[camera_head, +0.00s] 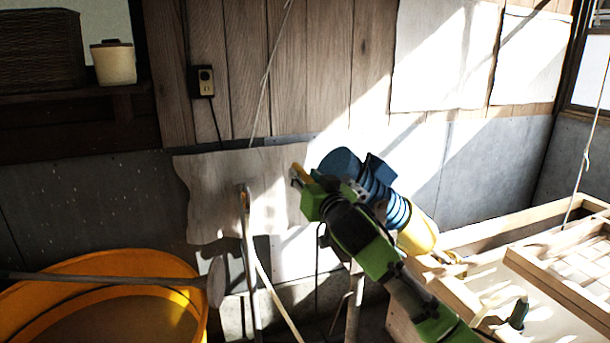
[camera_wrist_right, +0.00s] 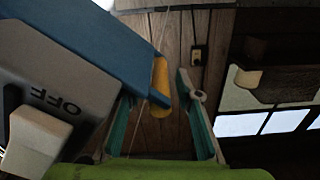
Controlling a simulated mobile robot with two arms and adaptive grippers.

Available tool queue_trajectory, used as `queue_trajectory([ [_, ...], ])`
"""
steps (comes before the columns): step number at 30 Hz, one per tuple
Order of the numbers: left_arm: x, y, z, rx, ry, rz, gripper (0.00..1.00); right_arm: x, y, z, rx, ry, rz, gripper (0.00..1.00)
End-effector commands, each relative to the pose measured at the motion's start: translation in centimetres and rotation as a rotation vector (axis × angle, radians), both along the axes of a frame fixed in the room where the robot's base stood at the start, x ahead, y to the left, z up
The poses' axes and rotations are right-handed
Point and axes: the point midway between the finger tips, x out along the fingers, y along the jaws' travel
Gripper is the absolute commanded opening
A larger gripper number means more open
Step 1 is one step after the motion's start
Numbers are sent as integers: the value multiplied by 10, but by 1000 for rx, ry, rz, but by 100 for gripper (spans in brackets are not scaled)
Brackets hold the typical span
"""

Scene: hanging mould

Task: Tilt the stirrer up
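The stirrer (camera_head: 385,190) has a blue ribbed motor body and a yellow cone at its lower end. A yellow handle end (camera_wrist_right: 160,85) shows between and beyond the finger lines. My right gripper (camera_head: 299,178) is beside the motor's left end. In the wrist view its teal-padded fingers (camera_wrist_right: 158,112) are apart, and I see no grip on the handle. My left gripper is out of view.
A wooden frame vat (camera_head: 480,235) with a slatted mould (camera_head: 570,265) stands at the right. A yellow tub (camera_head: 60,275) with a long-handled tool across it is at lower left. A wall switch (camera_head: 203,81) and hanging cord are behind.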

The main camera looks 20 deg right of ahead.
Motion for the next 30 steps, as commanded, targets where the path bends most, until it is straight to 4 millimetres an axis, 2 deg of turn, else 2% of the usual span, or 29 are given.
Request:
queue_trajectory([
  [8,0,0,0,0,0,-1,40,1,0,-1,0,1,0,32],
  [12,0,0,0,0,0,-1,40,1,0,-1,0,1,0,0],
  [19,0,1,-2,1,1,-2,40,1,4,-6,-15,2,1,0],
  [23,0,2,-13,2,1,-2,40,0,21,-32,-109,5,5,0],
  [30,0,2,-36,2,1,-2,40,-1,51,-92,-370,1,7,0],
])
